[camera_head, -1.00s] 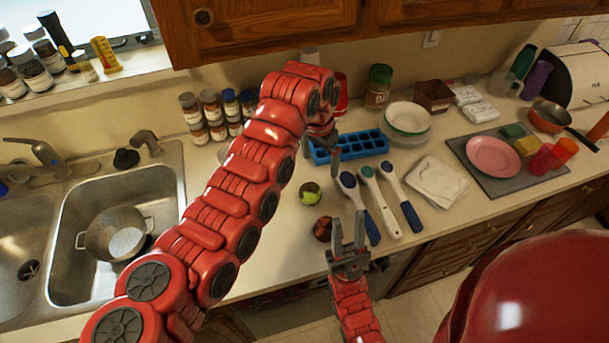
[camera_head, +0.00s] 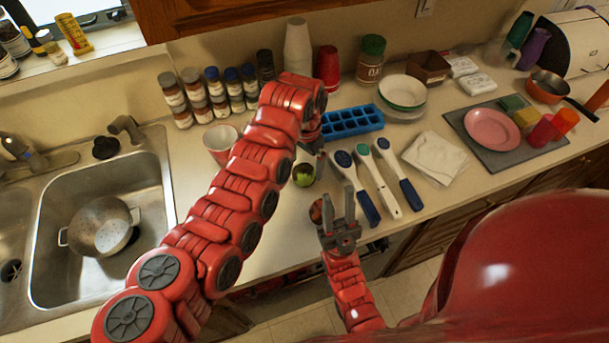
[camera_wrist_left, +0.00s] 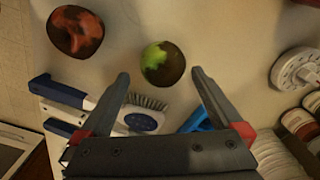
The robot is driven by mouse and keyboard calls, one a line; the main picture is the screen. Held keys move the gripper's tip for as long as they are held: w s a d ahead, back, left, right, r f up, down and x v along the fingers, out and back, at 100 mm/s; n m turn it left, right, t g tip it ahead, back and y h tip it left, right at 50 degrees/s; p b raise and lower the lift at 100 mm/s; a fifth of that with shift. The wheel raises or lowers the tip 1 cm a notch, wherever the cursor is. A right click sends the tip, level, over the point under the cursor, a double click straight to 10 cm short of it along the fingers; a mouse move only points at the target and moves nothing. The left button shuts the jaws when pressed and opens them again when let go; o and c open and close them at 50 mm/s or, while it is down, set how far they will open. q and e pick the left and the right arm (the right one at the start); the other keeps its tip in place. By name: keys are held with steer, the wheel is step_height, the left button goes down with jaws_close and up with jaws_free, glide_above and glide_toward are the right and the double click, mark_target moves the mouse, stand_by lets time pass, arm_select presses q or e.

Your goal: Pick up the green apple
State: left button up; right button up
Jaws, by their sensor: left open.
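The green apple (camera_head: 303,175), green with a dark brownish patch, sits on the counter left of the brushes. In the left wrist view the apple (camera_wrist_left: 162,62) lies just beyond and between the fingertips, with room on both sides. My left gripper (camera_head: 315,160) is open and empty, close to the apple in the head view; its arm partly hides it there. In the left wrist view both fingers of this gripper (camera_wrist_left: 160,76) are spread. My right gripper (camera_head: 338,203) is open near the counter's front edge, beside a dark red fruit (camera_head: 316,211).
Several long-handled brushes (camera_head: 385,185) lie just right of the apple. A blue ice tray (camera_head: 352,121) is behind, and a cup (camera_head: 220,142) stands left of my left arm. The sink (camera_head: 60,260) is at left. A folded cloth (camera_head: 435,157) lies farther right.

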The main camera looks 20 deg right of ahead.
mark_target(304, 168)
arm_select(q)
steer(key=f, duration=0.5)
steer(key=shift+w+a, duration=0.15)
steer(key=shift+a, duration=0.05)
steer(key=c, duration=1.3)
